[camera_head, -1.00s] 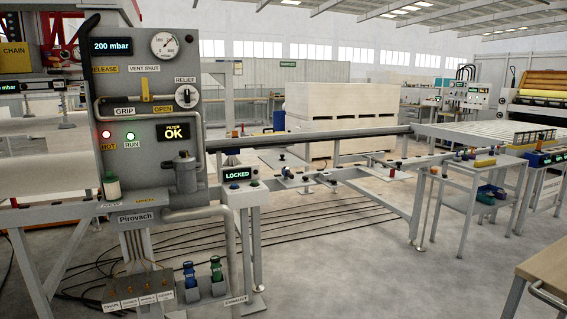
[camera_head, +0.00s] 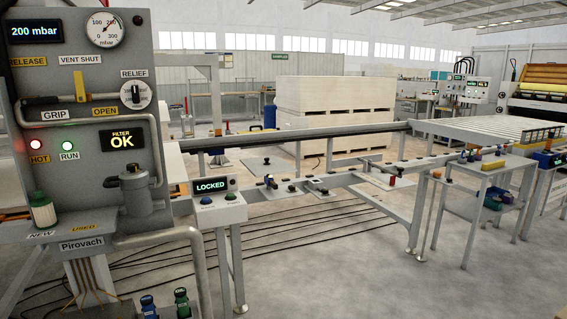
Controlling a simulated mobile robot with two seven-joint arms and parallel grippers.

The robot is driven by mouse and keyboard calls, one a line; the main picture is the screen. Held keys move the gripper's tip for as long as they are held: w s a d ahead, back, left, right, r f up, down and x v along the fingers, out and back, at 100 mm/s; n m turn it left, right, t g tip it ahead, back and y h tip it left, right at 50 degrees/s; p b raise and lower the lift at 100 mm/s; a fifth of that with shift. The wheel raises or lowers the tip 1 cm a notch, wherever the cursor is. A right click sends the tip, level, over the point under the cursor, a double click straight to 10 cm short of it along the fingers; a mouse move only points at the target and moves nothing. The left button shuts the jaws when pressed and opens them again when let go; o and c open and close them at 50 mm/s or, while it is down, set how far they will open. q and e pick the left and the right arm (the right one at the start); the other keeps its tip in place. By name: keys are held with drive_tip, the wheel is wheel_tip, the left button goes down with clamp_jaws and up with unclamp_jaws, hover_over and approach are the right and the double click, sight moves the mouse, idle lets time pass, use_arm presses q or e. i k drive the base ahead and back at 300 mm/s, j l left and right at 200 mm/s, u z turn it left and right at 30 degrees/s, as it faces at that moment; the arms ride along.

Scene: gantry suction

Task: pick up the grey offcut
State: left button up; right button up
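I cannot make out a grey offcut in this view. Small dark and grey parts lie along the low rail in the middle, too small to tell apart. A flat grey plate (camera_head: 262,165) lies beyond the rail, and I cannot tell what it is. Neither of my grippers is in view.
A grey control panel (camera_head: 85,130) fills the left, close to me. A "LOCKED" box (camera_head: 212,190) stands beside it. A small trolley table (camera_head: 490,165) stands at right before a roller conveyor (camera_head: 475,130). Pale stacked boards (camera_head: 330,105) stand behind. The right foreground floor (camera_head: 400,285) is clear.

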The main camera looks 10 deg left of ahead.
sight(260, 167)
drive_tip(key=i+j+z, duration=0.1)
drive_tip(key=i+z, duration=0.2)
drive_tip(key=i, duration=0.85)
